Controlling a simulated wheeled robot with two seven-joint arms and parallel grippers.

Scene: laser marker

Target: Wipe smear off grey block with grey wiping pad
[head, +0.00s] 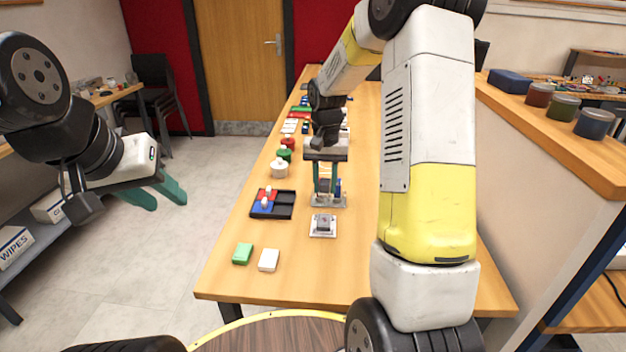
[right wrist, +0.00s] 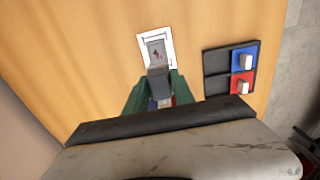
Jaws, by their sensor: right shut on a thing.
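The grey block (head: 323,223) sits in a white square holder on the table. The right wrist view shows the block (right wrist: 156,47) with a small dark reddish smear on its top. My right gripper (head: 325,188) points down just beyond the block in the head view. In the right wrist view its teal fingers are shut on the grey wiping pad (right wrist: 158,82), whose tip appears close to the block's near edge; I cannot tell whether they touch. The fingers hide part of the pad. My left gripper (head: 158,196) is open and empty, off the table at left.
A dark tray (head: 286,211) with red and blue knobbed pieces lies left of the block. A green block (head: 242,254) and a white block (head: 268,260) lie nearer the front. Several round pots, including a white one (head: 279,169), stand farther back. The table's front right is clear.

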